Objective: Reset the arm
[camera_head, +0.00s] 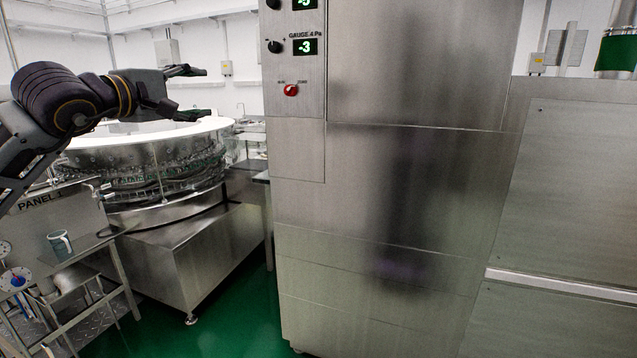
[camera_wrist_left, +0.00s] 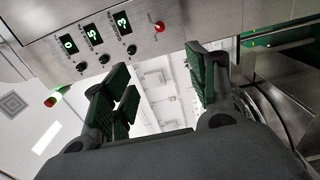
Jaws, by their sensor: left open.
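My left arm comes in from the left in the head view, raised and bent. Its left gripper (camera_head: 190,93) is open and empty, pointing right in front of the rotary washer and near the steel cabinet's control panel. In the left wrist view the two fingers of the left gripper (camera_wrist_left: 165,85) are spread apart with nothing between them. The control panel (camera_head: 293,60) has a red knob (camera_head: 291,90) and green displays; it also shows in the left wrist view (camera_wrist_left: 110,35). My right gripper is in neither view.
The round rotary washer (camera_head: 150,165) stands on a steel base at the left. A large steel cabinet (camera_head: 400,190) fills the middle. Green floor (camera_head: 235,320) is open between the washer and cabinet.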

